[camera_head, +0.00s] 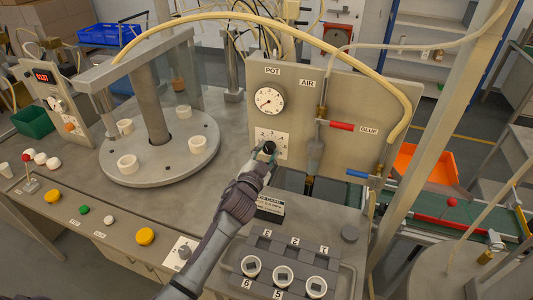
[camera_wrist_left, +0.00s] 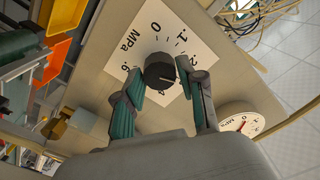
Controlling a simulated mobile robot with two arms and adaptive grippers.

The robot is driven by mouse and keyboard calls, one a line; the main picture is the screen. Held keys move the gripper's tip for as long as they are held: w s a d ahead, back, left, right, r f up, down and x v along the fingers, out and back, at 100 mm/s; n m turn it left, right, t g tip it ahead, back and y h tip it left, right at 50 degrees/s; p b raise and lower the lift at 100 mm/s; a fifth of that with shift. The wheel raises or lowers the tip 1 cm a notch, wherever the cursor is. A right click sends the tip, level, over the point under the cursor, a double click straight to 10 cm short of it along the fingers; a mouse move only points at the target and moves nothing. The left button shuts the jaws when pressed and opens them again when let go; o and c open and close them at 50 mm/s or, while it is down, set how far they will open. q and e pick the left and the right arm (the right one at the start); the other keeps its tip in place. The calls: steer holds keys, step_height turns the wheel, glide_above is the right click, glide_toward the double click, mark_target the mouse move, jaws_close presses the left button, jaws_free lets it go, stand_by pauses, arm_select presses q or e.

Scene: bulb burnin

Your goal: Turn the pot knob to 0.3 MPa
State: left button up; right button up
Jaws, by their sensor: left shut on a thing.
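The black pot knob (camera_head: 269,147) sits on a white dial plate (camera_head: 262,137) on the grey panel, below the round POT gauge (camera_head: 269,99). My left gripper (camera_head: 263,160) is at the knob. In the left wrist view the fingers of my left gripper (camera_wrist_left: 166,80) are on both sides of the knob (camera_wrist_left: 159,71), shut on it. A pale mark on the knob seems to point between .2 and .4 on the MPa scale (camera_wrist_left: 150,42). The gauge (camera_wrist_left: 240,121) shows a red needle; its reading is too small to tell. My right gripper is not in view.
A red-handled valve (camera_head: 341,126) and a blue-handled one (camera_head: 357,174) are right of the knob. A numbered socket block (camera_head: 300,253) stands below on the bench. A round turntable (camera_head: 158,168) with white rings is at the left. A hose (camera_head: 340,48) arches above the panel.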

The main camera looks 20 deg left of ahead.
arm_select(q)
steer(key=shift+m, duration=2.1)
steer(key=o, duration=1.1)
steer(key=shift+s+f, duration=0.1)
steer(key=shift+s, duration=0.05)
steer(key=s, duration=1.1)
steer(key=shift+s+a, duration=0.2)
steer(key=shift+s, duration=0.15)
